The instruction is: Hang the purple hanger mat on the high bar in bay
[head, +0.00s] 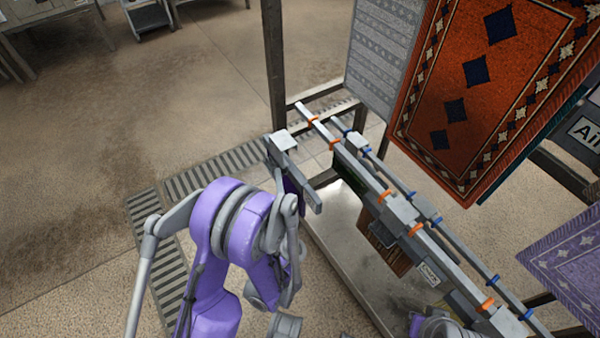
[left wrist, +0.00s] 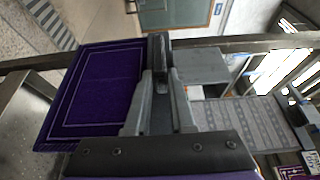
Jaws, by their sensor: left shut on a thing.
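The purple mat (left wrist: 95,95), with a thin pale border, hangs beside my left gripper (left wrist: 158,75) in the left wrist view. The gripper is shut on its hanger; the exact grip is partly hidden by the fingers. In the head view my left gripper (head: 290,178) is left of the rack, and only a dark purple sliver of the mat shows there. Two long parallel rack bars run diagonally, one with orange bands (head: 360,169) and one with blue bands (head: 412,194). The held mat is apart from both bars. My right gripper is not clearly seen.
Grey boxes (head: 401,208) sit along the orange-banded bar. A red patterned rug (head: 500,75) and a grey rug (head: 382,50) hang beyond the bars, with a lilac rug (head: 570,262) at right. A dark post (head: 273,60) stands behind my gripper. Open floor lies left.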

